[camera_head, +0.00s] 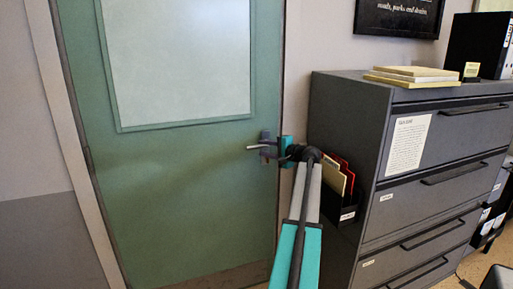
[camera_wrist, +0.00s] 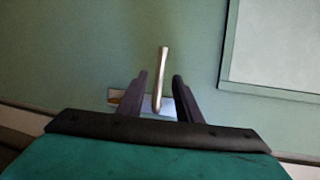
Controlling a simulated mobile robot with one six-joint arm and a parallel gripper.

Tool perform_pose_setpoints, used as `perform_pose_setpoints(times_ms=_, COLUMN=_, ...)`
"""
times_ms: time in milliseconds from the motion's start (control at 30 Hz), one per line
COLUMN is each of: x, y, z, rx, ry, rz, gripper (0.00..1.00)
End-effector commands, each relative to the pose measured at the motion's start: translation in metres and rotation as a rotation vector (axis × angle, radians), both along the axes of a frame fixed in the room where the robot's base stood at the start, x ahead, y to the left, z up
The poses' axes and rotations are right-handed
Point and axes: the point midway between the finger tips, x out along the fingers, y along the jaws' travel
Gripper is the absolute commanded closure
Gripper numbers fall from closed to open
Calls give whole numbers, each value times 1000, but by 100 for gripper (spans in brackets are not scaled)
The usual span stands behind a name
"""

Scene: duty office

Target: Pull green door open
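The green door (camera_head: 180,180) fills the left and middle of the head view and looks shut in its frame. It has a large pale panel (camera_head: 178,58) in its upper part. Its metal lever handle (camera_head: 257,146) is at the door's right edge. My gripper (camera_head: 266,147) is at the handle. In the wrist view the two dark fingers (camera_wrist: 160,95) are apart, with the silver lever (camera_wrist: 162,75) standing between them. A gap shows on the right side of the lever; contact on the left side is unclear. My arm partly hides the door's right edge.
A dark grey filing cabinet (camera_head: 345,110) stands right of the door, close to my arm. A black holder with folders (camera_head: 338,178) is on its side. Yellowish books (camera_head: 412,74) and a black binder (camera_head: 478,45) are on top. Wall lies left of the door.

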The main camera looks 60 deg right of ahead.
Motion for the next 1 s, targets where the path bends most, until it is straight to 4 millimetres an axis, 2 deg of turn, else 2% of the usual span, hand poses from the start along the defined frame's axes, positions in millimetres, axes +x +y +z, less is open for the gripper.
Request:
perform_pose_setpoints(times_ms=100, x=18, y=-5, z=-2, rx=1, ry=1, rz=2, gripper=68)
perform_pose_setpoints(times_ms=333, x=42, y=-11, z=-8, rx=2, ry=1, rz=2, gripper=68)
perform_pose_setpoints(times_ms=500, x=50, y=-13, z=-10, rx=1, ry=0, rz=0, gripper=68)
perform_pose_setpoints(times_ms=800, x=51, y=-12, z=-10, rx=0, ry=0, rz=0, gripper=68)
perform_pose_setpoints(times_ms=867, x=51, y=-12, z=-10, rx=0, ry=0, rz=0, gripper=77)
perform_pose_setpoints(times_ms=1000, x=51, y=-12, z=-10, rx=0, ry=0, rz=1, gripper=100)
